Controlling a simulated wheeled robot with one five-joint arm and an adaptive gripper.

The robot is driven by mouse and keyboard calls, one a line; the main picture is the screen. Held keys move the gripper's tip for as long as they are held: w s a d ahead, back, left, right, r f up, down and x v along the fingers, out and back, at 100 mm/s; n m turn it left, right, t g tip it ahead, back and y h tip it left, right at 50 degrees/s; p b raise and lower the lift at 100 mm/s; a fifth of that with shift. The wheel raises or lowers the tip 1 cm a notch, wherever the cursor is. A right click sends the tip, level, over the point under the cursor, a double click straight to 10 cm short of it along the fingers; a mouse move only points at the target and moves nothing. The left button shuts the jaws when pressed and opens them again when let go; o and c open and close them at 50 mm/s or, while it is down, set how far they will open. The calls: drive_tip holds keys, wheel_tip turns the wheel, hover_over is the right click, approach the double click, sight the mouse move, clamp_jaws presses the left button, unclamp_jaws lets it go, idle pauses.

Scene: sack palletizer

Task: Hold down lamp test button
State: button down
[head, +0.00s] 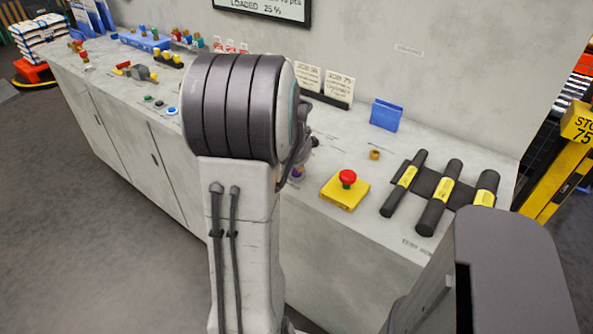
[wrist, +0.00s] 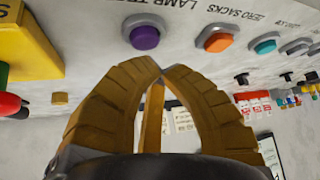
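The lamp test button is a purple round button (wrist: 145,37) in a grey ring, below partly cut-off lettering that reads "LAMP TE" in the wrist view. In the head view a bit of purple (head: 298,173) shows beside my arm. My gripper (wrist: 160,70) has its brown ribbed fingers brought together at the tips, with nothing seen between the tips. The tips appear just below the purple button in the wrist view, and a gap shows in the picture. I cannot tell their height above the panel. In the head view my arm hides most of the gripper.
An orange button (wrist: 217,40) and a teal button (wrist: 264,43) sit right of the purple one in the wrist view. A red emergency stop (head: 347,178) on a yellow box (head: 345,194) stands close by. Black-and-yellow handles (head: 438,198) and a blue holder (head: 386,115) lie further right.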

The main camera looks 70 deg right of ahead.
drive_tip(key=shift+r+p, duration=1.65)
drive_tip(key=shift+r, duration=0.9)
drive_tip(key=shift+f, duration=0.1)
drive_tip(key=s+a+f+g+y, duration=0.1)
drive_tip(key=a+f+y, duration=0.2)
drive_tip(key=a, duration=0.5)
drive_tip(key=s+a+f+y, duration=0.2)
drive_tip(key=a+f+y, duration=0.1)
drive_tip(key=a, duration=0.4)
drive_tip(key=w+a+r+n+t, duration=0.1)
drive_tip(key=w+a+r+n, duration=0.2)
drive_tip(key=a, duration=0.6)
drive_tip(key=w+a+r+n+t, duration=0.1)
drive_tip(key=w+a+r+n, duration=0.2)
drive_tip(key=a+n, duration=0.4)
drive_tip(key=w+a+r+n+y, duration=0.1)
drive_tip(key=w+a+r+n, duration=0.3)
drive_tip(key=a, duration=0.9)
drive_tip(key=shift+w+n+t+p, duration=0.4)
drive_tip(key=shift+w+n, duration=0.4)
